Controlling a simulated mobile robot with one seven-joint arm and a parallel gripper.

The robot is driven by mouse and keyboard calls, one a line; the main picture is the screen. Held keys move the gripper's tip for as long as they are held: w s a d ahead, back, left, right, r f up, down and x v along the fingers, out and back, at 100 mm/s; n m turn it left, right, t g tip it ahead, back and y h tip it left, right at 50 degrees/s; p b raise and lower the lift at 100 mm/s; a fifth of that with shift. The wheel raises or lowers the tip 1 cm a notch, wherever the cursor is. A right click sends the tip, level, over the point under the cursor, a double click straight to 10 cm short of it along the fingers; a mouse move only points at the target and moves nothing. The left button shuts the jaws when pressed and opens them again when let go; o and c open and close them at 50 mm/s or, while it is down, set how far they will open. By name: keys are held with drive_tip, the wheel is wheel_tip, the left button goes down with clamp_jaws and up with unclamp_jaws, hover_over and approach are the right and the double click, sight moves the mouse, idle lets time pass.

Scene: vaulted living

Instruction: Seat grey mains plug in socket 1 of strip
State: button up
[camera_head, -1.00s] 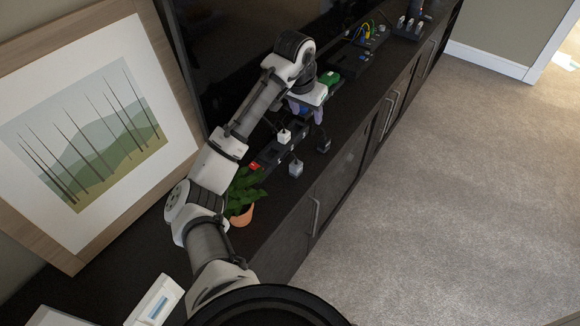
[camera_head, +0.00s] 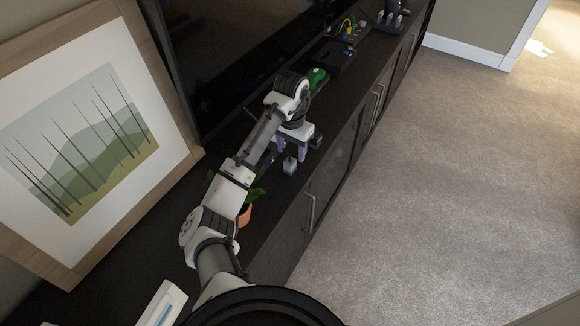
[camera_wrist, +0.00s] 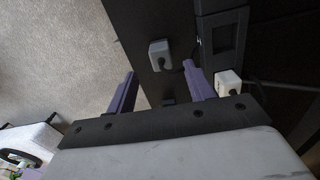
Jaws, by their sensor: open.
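The grey plug (camera_head: 290,166) sits on the dark cabinet top near its front edge. In the wrist view the grey plug (camera_wrist: 158,54) lies beyond my fingertips, roughly between their lines, with a cord running from its side. My gripper (camera_head: 291,154) is open above and just behind the plug; its two purple fingers (camera_wrist: 159,69) show apart and empty. The black strip (camera_wrist: 222,42) runs to the right of the plug in the wrist view. In the head view my arm mostly covers it, and socket 1 cannot be made out.
A white plug (camera_wrist: 229,83) is by the strip, close to my right finger in the wrist view. A dark plug (camera_head: 316,141) stands to the right. A potted plant (camera_head: 245,213) is beside my arm. A black device (camera_head: 333,56) lies farther back. The cabinet's front edge is close.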

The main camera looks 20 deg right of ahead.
sight(290, 160)
drive_tip(key=shift+a+f, duration=0.2)
drive_tip(key=shift+f, duration=2.4)
drive_tip(key=c, duration=1)
drive_tip(key=shift+c, duration=0.4)
drive_tip(key=shift+r, duration=0.1)
